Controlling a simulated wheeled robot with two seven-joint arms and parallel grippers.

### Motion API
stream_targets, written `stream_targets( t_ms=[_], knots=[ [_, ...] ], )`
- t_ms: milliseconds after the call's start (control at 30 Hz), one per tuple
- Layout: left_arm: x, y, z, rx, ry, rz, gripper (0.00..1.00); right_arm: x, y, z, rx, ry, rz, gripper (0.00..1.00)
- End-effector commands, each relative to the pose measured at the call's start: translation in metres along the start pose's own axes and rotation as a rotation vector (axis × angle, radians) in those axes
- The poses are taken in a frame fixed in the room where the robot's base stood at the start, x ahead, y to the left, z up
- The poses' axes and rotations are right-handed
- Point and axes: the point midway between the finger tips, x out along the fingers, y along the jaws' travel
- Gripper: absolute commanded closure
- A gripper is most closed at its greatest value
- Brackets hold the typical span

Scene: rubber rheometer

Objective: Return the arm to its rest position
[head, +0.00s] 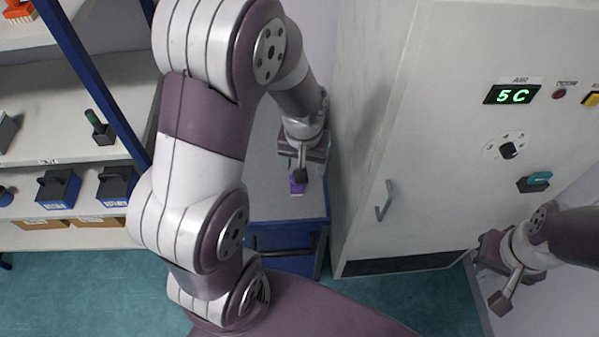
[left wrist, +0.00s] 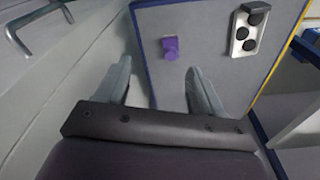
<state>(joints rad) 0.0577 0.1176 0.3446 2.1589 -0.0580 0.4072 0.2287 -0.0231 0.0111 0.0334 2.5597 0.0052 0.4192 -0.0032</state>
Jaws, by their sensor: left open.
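My left arm reaches from the front over a grey-topped blue cabinet (head: 262,195). My left gripper (head: 300,172) is over the cabinet top. In the left wrist view my left gripper (left wrist: 160,82) has its two fingers spread with nothing between them. A small purple object (left wrist: 170,47) lies on the grey top ahead of the fingertips, apart from them; it also shows in the head view (head: 297,187). My right gripper (head: 503,287) is low at the right, in front of the white cabinet. Its finger gap does not show clearly.
A tall white cabinet (head: 400,110) with a handle (head: 385,201) and a green "5 C" display (head: 512,94) stands right of the grey top. Shelves (head: 70,130) with boxes are at the left. A plate with black round parts (left wrist: 248,28) lies on the grey top.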

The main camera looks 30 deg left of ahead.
Motion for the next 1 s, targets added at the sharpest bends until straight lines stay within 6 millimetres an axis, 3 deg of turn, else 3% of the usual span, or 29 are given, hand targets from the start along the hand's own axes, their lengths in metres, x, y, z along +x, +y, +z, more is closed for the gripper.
stream_targets(
  t_ms=[33, 100, 233, 1000],
  knots=[
    [-0.017, 0.005, 0.02, 0.074, 0.004, 0.011, 0.33, 0.0, 0.0, 0.0, 0.0, 0.0, 0.0, 1.0],
    [-0.033, 0.009, 0.045, 0.166, 0.006, 0.024, 0.33, 0.0, 0.0, 0.0, 0.0, 0.0, 0.0, 1.0],
    [-0.043, 0.011, 0.07, 0.251, 0.005, 0.035, 0.33, 0.0, 0.0, 0.0, 0.0, 0.0, 0.0, 1.0],
    [-0.043, 0.011, 0.072, 0.256, 0.002, 0.035, 0.33, 0.0, 0.0, 0.0, 0.0, 0.0, 0.0, 1.0]
  ],
)
